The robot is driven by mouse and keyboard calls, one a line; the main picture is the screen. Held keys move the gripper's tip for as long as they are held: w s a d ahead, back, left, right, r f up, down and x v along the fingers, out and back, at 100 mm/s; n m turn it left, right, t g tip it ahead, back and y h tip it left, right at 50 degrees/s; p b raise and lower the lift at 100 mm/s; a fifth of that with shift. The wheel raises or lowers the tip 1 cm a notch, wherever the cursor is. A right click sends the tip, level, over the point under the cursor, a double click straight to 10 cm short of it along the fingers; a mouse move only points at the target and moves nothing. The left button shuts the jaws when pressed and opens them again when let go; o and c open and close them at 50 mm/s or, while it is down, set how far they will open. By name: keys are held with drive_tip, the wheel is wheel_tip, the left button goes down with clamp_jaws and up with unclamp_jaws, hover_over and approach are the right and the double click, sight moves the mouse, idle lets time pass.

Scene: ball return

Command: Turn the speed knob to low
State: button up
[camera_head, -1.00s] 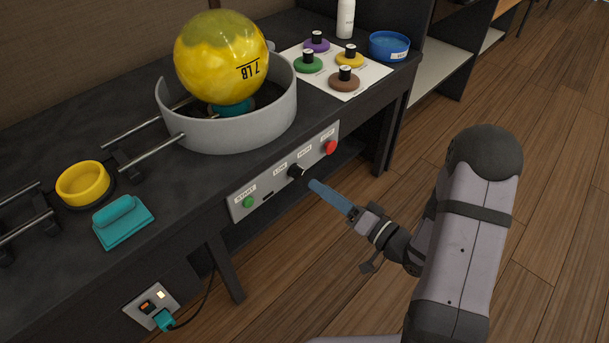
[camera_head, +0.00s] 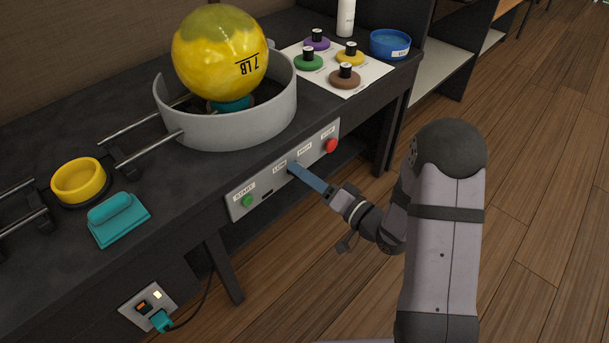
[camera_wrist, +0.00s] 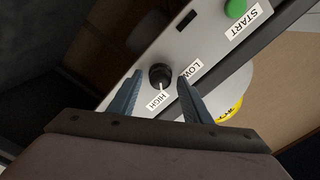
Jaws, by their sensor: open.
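The black speed knob (camera_wrist: 159,73) sits on the light grey control panel (camera_head: 262,196). In the wrist view its white mark points toward the HIGH label (camera_wrist: 158,101); the LOW label (camera_wrist: 195,70) is to the right. My gripper (camera_head: 292,166) has reached the panel front at the knob. In the wrist view its two blue-grey fingers are open, one on each side of the knob, with a gap visible on both sides. In the head view the fingers hide the knob.
A green start button (camera_head: 247,201) and a red stop button (camera_head: 331,146) flank the knob on the panel. A yellow ball (camera_head: 220,55) rests in a grey ring (camera_head: 225,130) above. Open floor lies to the right.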

drive_tip(key=shift+w+a, duration=0.1)
drive_tip(key=shift+c, duration=0.2)
drive_tip(key=c, duration=1)
drive_tip(key=shift+n, duration=0.3)
drive_tip(key=shift+s+a+n+b, duration=0.1)
drive_tip(key=shift+n+b, duration=0.55)
drive_tip(key=shift+n, duration=3.2)
drive_tip(key=shift+s+a+n+b, duration=0.1)
drive_tip(key=shift+n+b, duration=0.55)
drive_tip(key=shift+n, duration=3.2)
